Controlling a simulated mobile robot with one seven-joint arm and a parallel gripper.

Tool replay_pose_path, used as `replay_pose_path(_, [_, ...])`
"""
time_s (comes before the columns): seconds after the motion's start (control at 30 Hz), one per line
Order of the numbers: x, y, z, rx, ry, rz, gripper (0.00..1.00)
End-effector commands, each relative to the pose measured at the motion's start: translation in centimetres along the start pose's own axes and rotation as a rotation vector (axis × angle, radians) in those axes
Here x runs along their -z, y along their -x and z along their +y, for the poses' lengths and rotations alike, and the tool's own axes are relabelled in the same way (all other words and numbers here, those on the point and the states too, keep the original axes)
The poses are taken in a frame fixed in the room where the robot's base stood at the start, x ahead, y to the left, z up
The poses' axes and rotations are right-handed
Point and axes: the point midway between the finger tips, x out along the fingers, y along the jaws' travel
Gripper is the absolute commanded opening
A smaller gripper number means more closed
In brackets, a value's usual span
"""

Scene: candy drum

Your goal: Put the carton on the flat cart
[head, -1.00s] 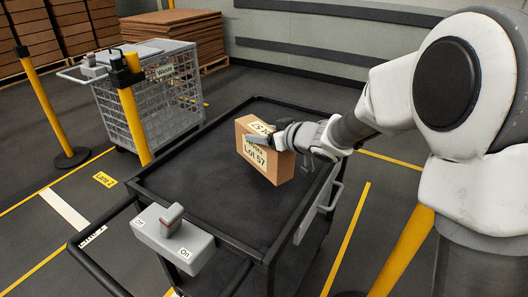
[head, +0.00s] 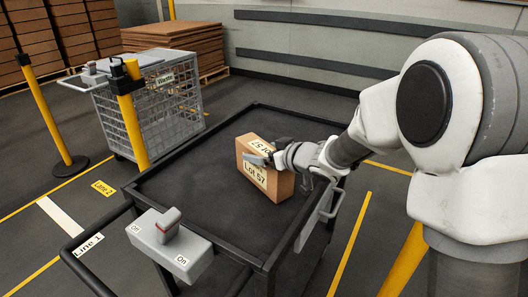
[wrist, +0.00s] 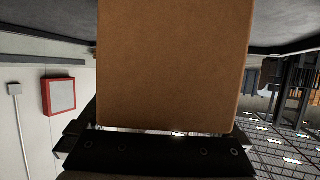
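The carton (head: 268,183) is a brown box with white "Lot 57" labels. It stands about upright over the right part of the black deck of the flat cart (head: 215,200). Its lower edge looks at or very near the deck, but I cannot tell for sure that it touches. My gripper (head: 268,153) reaches in from the right and is shut on the carton's upper part, one finger across the labelled face. In the wrist view, the carton (wrist: 175,65) fills the middle, close against the gripper, and hides most of the fingers.
A grey box with an On/Off switch (head: 172,246) sits at the cart's near left, by its handle. A wire cage cart marked "Waste" (head: 165,110) and yellow posts (head: 132,125) stand behind on the left. The deck's left and middle are clear.

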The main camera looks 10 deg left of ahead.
Motion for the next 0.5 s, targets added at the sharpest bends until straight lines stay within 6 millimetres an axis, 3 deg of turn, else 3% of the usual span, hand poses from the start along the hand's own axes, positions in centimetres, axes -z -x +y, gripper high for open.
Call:
replay_pose_path(0.23, [0.5, 0.6, 0.1, -0.002, 0.000, 0.001, 1.00])
replay_pose_path(0.5, [0.7, 6.0, 0.1, -0.004, -0.001, 0.001, 1.00])
